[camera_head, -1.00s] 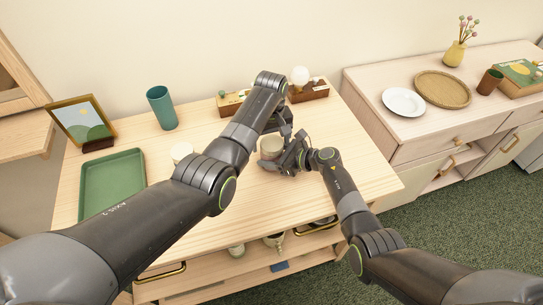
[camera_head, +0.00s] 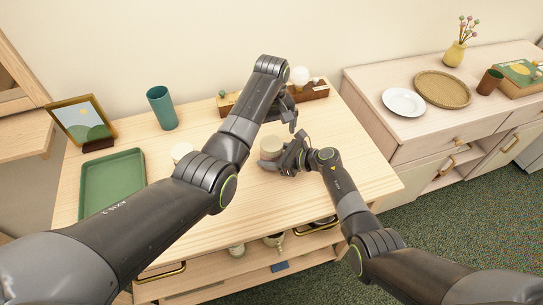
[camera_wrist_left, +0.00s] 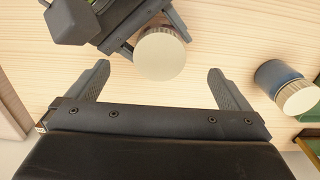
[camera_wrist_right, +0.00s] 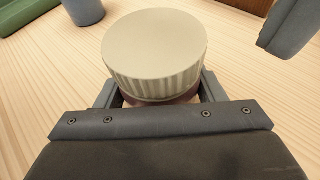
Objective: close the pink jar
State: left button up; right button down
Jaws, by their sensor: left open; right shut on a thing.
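The pink jar (camera_wrist_right: 160,99) shows only as a mauve strip low between my right gripper's fingers. A cream, ribbed round lid (camera_wrist_right: 154,50) sits on top of it and looks level; I cannot tell how tightly it sits. The lid also shows in the head view (camera_head: 266,146) and left wrist view (camera_wrist_left: 160,55). My right gripper (camera_head: 283,160) is shut on the jar's body, which stands on the table. My left gripper (camera_wrist_left: 160,85) is open and empty, above and apart from the lid; in the head view it is behind the jar (camera_head: 291,120).
A dark blue jar with a cream lid (camera_wrist_left: 284,86) stands apart on the table, mostly behind my left arm in the head view (camera_head: 181,151). A green tray (camera_head: 112,184), framed picture (camera_head: 83,120), teal cup (camera_head: 161,107) and wooden box (camera_head: 309,91) surround the wooden tabletop (camera_head: 345,140).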

pick_arm(q)
notch_tip(320, 180, up, 7)
jog(key=shift+r, duration=0.15)
dwell(0.4)
pick_arm(e)
jog(key=shift+c, duration=1.3)
grip_release()
jog(key=shift+s+d+r, duration=0.2)
jog(key=shift+d+r, duration=0.05)
jog(key=shift+d, duration=0.25)
pick_arm(q)
jog(key=shift+f+b, duration=0.7)
pick_arm(e)
jog(key=v, duration=1.6)
jog(key=shift+s, duration=0.2)
